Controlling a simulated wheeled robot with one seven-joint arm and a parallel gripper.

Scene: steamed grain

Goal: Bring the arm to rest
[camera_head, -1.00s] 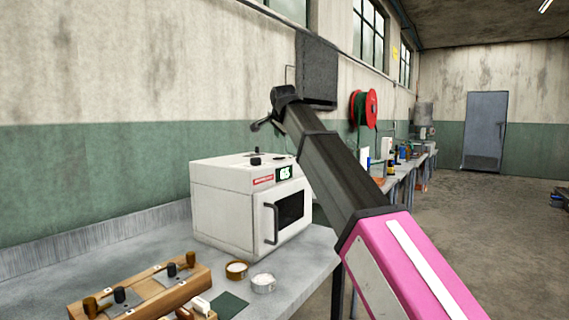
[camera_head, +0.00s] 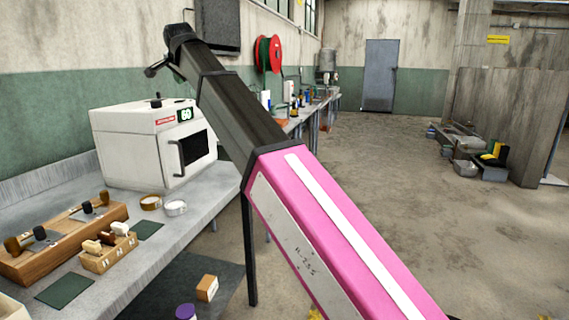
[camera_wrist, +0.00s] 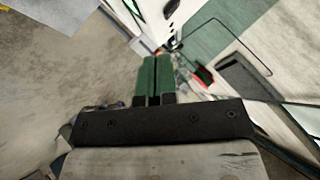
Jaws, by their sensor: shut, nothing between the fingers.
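My arm shows in the head view, its pink and black links reaching up from the bottom right to the upper left. My gripper (camera_head: 153,71) is at the far end of the arm, raised above and behind the white oven (camera_head: 150,150) as seen in the picture. In the wrist view my gripper (camera_wrist: 156,60) shows two green fingers side by side, shut together with nothing held. The oven stands on the grey bench with its door shut and a lit green display.
On the bench (camera_head: 205,190) are a wooden block with knobbed tools (camera_head: 65,235), a small wooden rack (camera_head: 108,252) and two round tins (camera_head: 175,208). A small box (camera_head: 207,288) is below. A red hose reel (camera_head: 268,54) hangs on the wall. Open floor lies right.

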